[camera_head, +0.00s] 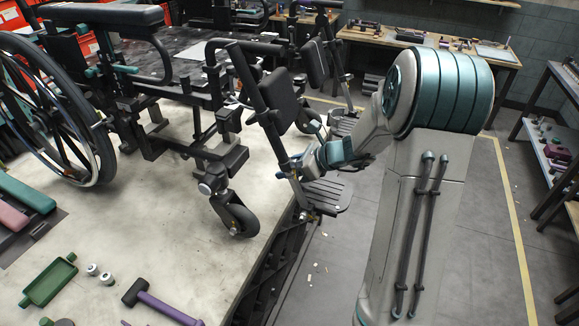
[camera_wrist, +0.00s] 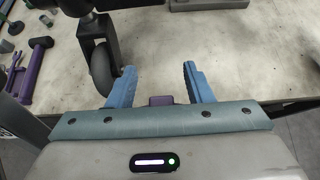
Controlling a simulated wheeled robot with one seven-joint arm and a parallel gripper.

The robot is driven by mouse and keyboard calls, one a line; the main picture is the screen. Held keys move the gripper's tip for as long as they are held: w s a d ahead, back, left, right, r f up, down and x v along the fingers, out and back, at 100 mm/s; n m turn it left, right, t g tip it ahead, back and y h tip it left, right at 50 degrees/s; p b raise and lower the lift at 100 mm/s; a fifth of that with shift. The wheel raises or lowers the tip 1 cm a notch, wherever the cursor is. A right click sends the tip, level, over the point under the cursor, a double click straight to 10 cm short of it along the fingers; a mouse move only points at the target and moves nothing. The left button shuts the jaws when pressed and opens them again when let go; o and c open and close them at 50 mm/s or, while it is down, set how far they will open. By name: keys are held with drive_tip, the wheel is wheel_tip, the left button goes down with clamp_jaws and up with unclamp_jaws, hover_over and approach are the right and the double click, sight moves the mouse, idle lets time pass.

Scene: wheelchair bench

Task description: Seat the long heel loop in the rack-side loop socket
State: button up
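My gripper (camera_wrist: 158,72) shows in the wrist view with its two blue fingers wide apart and nothing gripped between them. A small purple block (camera_wrist: 160,100) shows at the base of the fingers; I cannot tell whether it is part of my gripper. In the head view my gripper (camera_head: 303,160) is beside the wheelchair's front footrest, above the footplate (camera_head: 326,196), and its fingertips are partly hidden. I cannot make out the long heel loop or the rack-side loop socket in either view.
The wheelchair (camera_head: 180,90) stands on the pale bench (camera_head: 150,215), its front caster (camera_head: 238,215) near the bench's edge; the caster also shows in the wrist view (camera_wrist: 101,70). A purple-handled hammer (camera_head: 168,308), a green tray (camera_head: 48,282) and two small round parts lie at front left.

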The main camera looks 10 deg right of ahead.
drive_tip(key=b+v, duration=0.1)
drive_tip(key=v, duration=1.2)
drive_tip(key=shift+s+d+r, duration=0.15)
drive_tip(key=shift+d+r, duration=0.1)
drive_tip(key=shift+d, duration=0.05)
drive_tip(key=shift+s+f, duration=0.1)
